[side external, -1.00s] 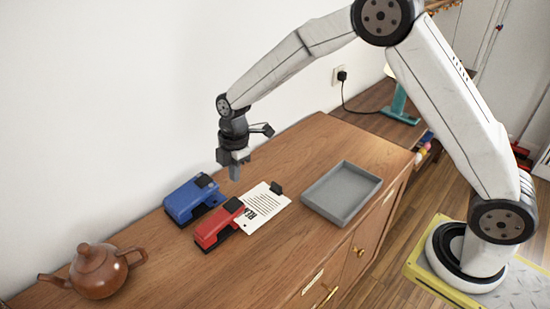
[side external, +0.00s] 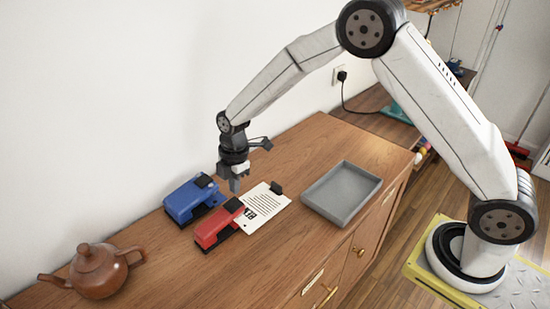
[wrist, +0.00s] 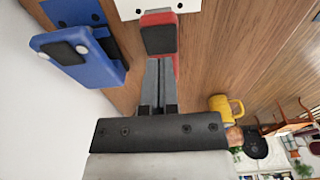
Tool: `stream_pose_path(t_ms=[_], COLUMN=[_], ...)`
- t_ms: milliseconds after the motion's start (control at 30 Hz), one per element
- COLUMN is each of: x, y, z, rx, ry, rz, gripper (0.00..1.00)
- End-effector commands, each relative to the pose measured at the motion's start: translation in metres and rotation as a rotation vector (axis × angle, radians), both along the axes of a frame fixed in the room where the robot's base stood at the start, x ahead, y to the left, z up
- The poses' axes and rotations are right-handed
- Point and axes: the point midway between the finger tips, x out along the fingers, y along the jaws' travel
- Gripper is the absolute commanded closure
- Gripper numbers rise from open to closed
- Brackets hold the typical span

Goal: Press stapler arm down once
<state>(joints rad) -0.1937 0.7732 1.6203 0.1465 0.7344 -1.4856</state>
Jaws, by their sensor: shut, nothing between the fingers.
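A red stapler (side external: 215,229) lies on the wooden cabinet top, with the end of a printed white sheet (side external: 262,207) at its right end. A blue stapler (side external: 190,201) lies just behind it, toward the wall. My gripper (side external: 235,188) is shut and empty, pointing down above the red stapler's right end, close to its black pad. I cannot tell whether it touches. In the wrist view my closed fingers (wrist: 160,88) reach toward the black pad (wrist: 159,40) of the red stapler, hiding part of its body. The blue stapler (wrist: 85,58) is left of them there.
A brown teapot (side external: 98,270) stands at the left. A grey tray (side external: 342,193) lies to the right of the sheet. The white wall (side external: 100,110) rises behind the staplers. The wood in front of the red stapler is clear. A yellow mug (wrist: 225,106) shows in the wrist view.

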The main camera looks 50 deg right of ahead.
Motion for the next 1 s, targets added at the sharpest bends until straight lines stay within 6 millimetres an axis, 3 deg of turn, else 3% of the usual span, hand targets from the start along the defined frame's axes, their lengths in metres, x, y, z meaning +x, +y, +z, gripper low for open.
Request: stream_pose_path(t_ms=[400, 1000], x=[0.0, 0.0], y=[0.003, 0.003], z=[-0.03, -0.036], rx=[0.0, 0.0], ry=[-0.001, 0.0], rz=[0.0, -0.001], gripper=[1.0, 1.0])
